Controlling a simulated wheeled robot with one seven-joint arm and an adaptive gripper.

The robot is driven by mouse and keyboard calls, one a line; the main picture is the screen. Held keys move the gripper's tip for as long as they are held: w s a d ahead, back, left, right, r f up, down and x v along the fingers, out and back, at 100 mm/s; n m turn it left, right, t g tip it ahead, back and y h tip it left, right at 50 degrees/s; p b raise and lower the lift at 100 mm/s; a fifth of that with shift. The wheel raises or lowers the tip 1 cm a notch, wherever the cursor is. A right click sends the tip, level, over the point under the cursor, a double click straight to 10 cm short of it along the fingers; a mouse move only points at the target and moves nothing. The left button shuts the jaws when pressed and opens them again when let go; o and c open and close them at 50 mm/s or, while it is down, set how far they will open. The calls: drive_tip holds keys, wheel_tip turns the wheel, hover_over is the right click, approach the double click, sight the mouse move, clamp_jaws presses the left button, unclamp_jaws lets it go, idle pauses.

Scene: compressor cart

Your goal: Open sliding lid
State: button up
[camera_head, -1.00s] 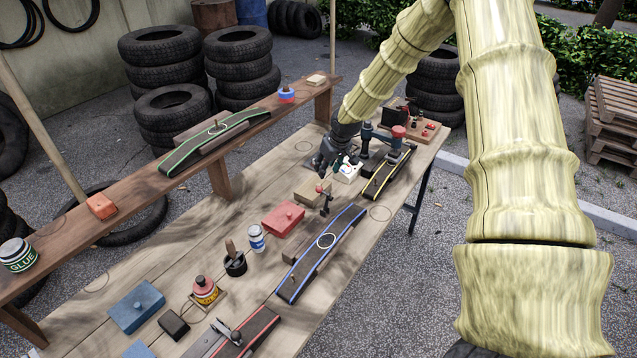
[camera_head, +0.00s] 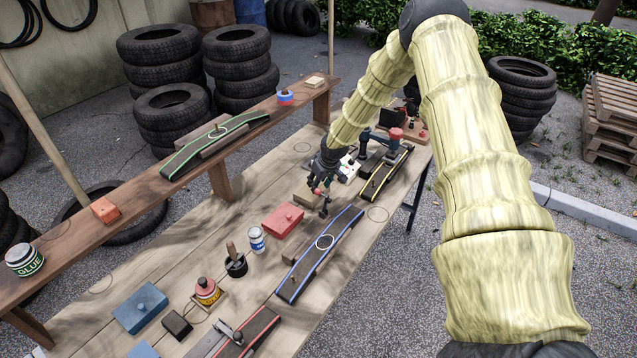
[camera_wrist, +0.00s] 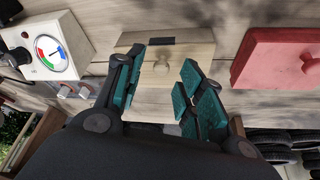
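A pale wooden box with a flat lid (camera_wrist: 184,52) lies below my gripper in the wrist view. A small round knob (camera_wrist: 161,67) stands on the lid, and a dark strip lies near its far edge. My gripper (camera_wrist: 163,90) is open, with one teal-padded finger on each side of the knob and visible gaps to it. In the head view my gripper (camera_head: 320,184) is over the wooden box (camera_head: 308,198), which it partly hides. I cannot tell how high the fingertips are above the lid.
A white gauge box (camera_wrist: 48,50) stands to the left in the wrist view, and a red box with a knob (camera_wrist: 280,60) to the right. In the head view a blue-edged track (camera_head: 322,250) and a small dark-stemmed device (camera_head: 323,208) are close by on the bench.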

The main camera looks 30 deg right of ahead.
drive_tip(key=shift+w+f, duration=0.2)
drive_tip(key=shift+f, duration=0.3)
clamp_jaws()
